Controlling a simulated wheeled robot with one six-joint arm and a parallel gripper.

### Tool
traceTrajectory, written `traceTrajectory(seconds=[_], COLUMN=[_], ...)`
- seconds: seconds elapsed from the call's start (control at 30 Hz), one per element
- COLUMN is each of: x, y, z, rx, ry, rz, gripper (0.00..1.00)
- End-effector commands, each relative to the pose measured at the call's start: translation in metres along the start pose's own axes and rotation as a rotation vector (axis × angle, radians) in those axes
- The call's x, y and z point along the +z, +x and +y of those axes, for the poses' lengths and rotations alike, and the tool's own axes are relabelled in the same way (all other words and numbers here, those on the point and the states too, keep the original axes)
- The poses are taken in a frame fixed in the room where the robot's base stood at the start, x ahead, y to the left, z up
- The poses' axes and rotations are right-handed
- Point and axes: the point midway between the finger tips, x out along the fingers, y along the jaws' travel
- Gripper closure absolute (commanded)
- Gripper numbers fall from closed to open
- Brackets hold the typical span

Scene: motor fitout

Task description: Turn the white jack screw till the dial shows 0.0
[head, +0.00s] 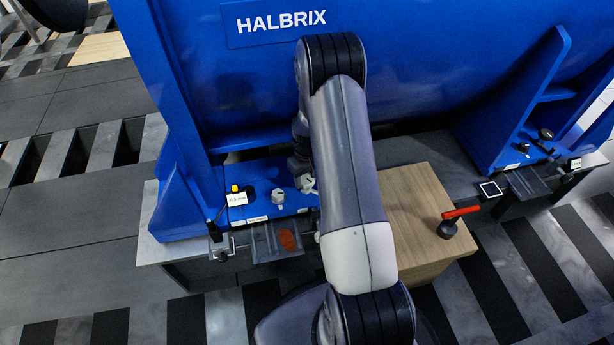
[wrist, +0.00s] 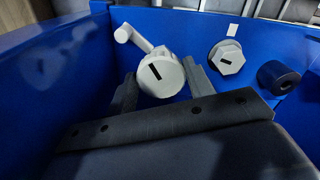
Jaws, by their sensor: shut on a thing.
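The white jack screw (wrist: 161,75) has a round head with a dark slot and a side crank arm. In the wrist view it sits between the two fingers of my gripper (wrist: 160,90), which is shut on it. In the head view my gripper (head: 304,172) is partly hidden by my arm, and a white part of the screw (head: 308,185) shows beside it. The dial (head: 237,199) is a small white display at the left foot of the blue machine. Its reading is too small to make out surely.
A white hex-headed bolt (wrist: 226,57) and a black cylinder (wrist: 278,77) stand right of the screw. The blue machine wall rises close behind. Another small white display (head: 575,163) is at far right.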

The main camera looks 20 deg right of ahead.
Motion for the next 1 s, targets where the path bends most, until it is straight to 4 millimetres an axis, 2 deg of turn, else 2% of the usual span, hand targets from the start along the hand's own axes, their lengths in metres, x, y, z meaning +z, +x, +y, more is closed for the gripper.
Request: traceTrajectory(seconds=[0.1,0.37,1.0], x=[0.0000,-0.0001,-0.0009], y=[-0.0001,0.0002,0.0001], z=[-0.0001,-0.0003,-0.0019], rx=[0.000,0.000,0.000], ry=[0.000,0.044,0.449], rz=[0.000,0.000,0.001], gripper=[0.73,0.73,0.73])
